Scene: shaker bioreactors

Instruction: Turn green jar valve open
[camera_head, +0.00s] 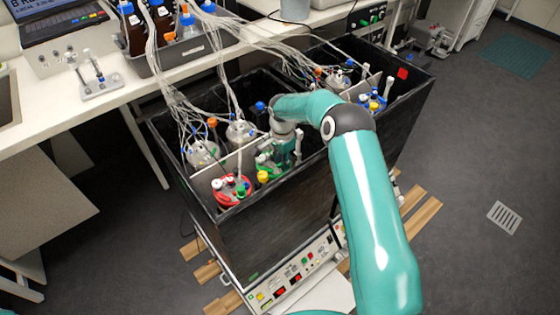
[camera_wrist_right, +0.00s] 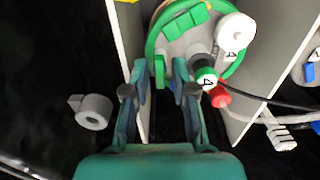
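The green jar (camera_wrist_right: 195,48) shows at the top of the right wrist view, with a green rim, green clips and a white cap marked 4. A small green valve piece (camera_wrist_right: 159,70) stands on the near side of the jar. My right gripper (camera_wrist_right: 160,84) points at it with its two fingers apart, one on each side; I cannot tell whether they touch it. In the head view the green jar (camera_head: 266,163) sits in the front of the black shaker box, partly hidden by my right gripper (camera_head: 282,160). My left gripper is not in view.
A red-lidded jar (camera_head: 231,190) stands left of the green jar, and a blue-capped jar (camera_head: 373,101) stands further right. Pale divider walls flank the green jar. A grey fitting (camera_wrist_right: 91,111) is left of my fingers. Many clear tubes (camera_head: 222,70) hang over the box.

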